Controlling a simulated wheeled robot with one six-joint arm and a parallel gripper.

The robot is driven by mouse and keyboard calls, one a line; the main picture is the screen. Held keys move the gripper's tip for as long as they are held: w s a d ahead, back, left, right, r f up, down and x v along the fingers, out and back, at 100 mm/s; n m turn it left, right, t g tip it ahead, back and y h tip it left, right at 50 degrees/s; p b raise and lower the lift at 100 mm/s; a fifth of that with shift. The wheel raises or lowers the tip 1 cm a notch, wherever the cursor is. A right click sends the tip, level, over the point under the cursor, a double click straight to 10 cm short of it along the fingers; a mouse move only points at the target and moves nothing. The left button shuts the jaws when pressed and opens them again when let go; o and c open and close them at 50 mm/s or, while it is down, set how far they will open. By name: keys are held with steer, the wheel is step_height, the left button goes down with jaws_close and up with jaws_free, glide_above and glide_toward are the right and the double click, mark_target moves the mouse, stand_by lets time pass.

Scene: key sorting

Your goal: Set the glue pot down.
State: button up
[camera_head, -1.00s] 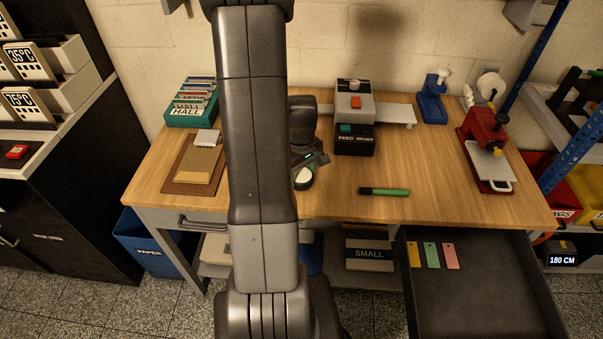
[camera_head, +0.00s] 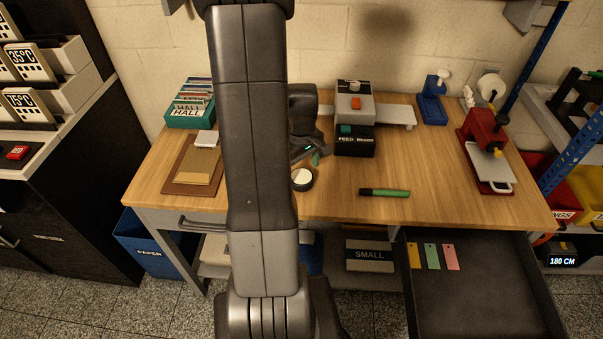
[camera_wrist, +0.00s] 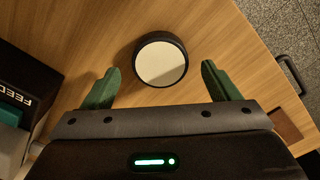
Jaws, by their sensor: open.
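The glue pot (camera_head: 302,180) is a round dark pot with a pale top. It stands upright on the wooden desk (camera_head: 440,200), partly behind my arm in the head view. In the wrist view the glue pot (camera_wrist: 160,60) sits ahead of and between the green fingertips, apart from both. My gripper (camera_wrist: 160,85) is open and empty. In the head view my gripper (camera_head: 312,156) is just behind the pot, largely hidden by my own arm.
A grey machine marked FEED (camera_head: 354,120) stands right of my gripper. A green-and-black marker (camera_head: 384,192) lies right of the pot. A brown clipboard (camera_head: 180,187) and a teal file box (camera_head: 190,120) are at left. An open drawer (camera_head: 480,290) juts out at front right.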

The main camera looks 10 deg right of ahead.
mark_target(302, 177)
step_height(302, 177, up, 9)
stand_by(0.3)
steer(key=shift+s, duration=0.1)
